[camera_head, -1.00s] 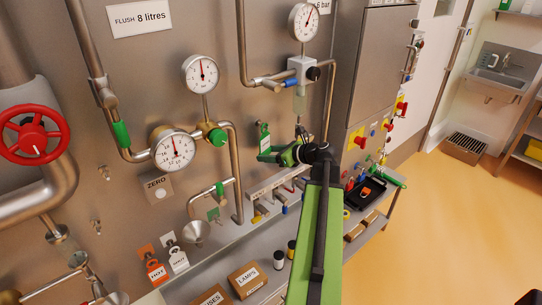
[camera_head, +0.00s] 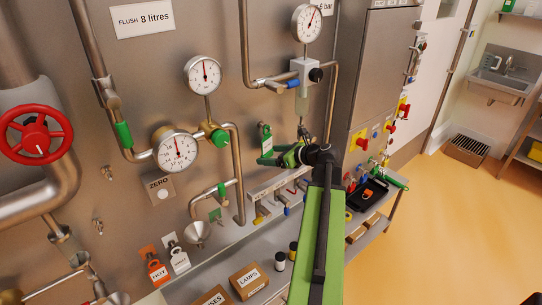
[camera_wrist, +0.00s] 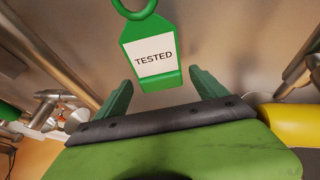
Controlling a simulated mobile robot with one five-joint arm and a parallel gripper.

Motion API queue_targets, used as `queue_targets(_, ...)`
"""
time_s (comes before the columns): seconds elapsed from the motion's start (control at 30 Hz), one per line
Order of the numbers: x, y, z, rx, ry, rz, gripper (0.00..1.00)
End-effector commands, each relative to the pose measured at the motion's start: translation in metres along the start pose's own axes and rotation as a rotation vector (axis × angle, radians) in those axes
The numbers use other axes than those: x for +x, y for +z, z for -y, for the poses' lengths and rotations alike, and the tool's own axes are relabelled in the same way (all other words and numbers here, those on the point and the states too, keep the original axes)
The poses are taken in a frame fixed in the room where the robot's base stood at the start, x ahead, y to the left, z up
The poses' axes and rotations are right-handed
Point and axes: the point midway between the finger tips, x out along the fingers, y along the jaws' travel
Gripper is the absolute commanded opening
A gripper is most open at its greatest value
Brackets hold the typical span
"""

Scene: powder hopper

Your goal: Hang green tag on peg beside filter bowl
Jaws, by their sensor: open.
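The green tag (camera_head: 266,139), marked TESTED in the wrist view (camera_wrist: 152,57), hangs upright against the steel panel, below and left of the filter bowl (camera_head: 300,104). Its green ring (camera_wrist: 135,8) is partly cut off by the wrist view's top edge. The peg itself cannot be made out. My gripper (camera_wrist: 160,94) is open, with one finger on each side of the tag's lower end and gaps to both. In the head view my gripper (camera_head: 272,158) is just below the tag.
A pipe (camera_head: 332,95) runs right of the bowl. A shelf below carries a labelled rack (camera_head: 280,188), a LAMPS box (camera_head: 248,280) and a black tray (camera_head: 368,193). Orange and white tags (camera_head: 157,270) hang at lower left.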

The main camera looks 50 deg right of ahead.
Motion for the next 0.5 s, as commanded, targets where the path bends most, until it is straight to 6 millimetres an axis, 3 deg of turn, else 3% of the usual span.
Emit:
queue_targets(0.17, -0.019, 0.003, 0.001, 0.001, -0.004, 0.000, 0.83)
queue_targets(0.5, -0.113, 0.005, 0.001, 0.002, -0.006, 0.000, 0.83)
